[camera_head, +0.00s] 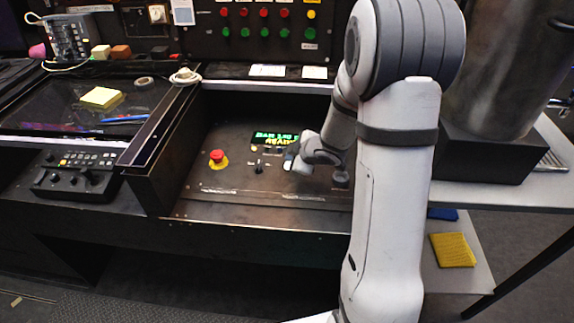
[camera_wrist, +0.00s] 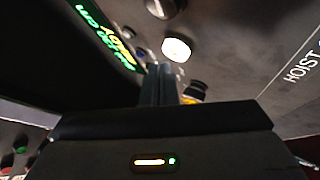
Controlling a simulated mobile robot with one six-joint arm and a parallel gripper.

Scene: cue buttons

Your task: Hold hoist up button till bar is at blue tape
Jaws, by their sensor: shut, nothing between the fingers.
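My gripper (camera_wrist: 165,82) is shut and empty, with its fingers pointing at the control panel in the wrist view. A lit white round button (camera_wrist: 176,48) is just beyond the fingertips; I cannot tell whether they touch. A dark button with a yellow base (camera_wrist: 193,92) is partly hidden beside the fingers. The printed word HOIST (camera_wrist: 303,65) is at the right; any text after it is cut off. In the head view my gripper (camera_head: 291,163) is low over the panel (camera_head: 235,185), right of the red stop button (camera_head: 217,157). I cannot make out the bar or blue tape.
A display with green and yellow text (camera_head: 272,138) is behind my gripper. A raised dark side wall (camera_head: 150,160) bounds the panel at left. A metal pot (camera_head: 497,70) stands at right.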

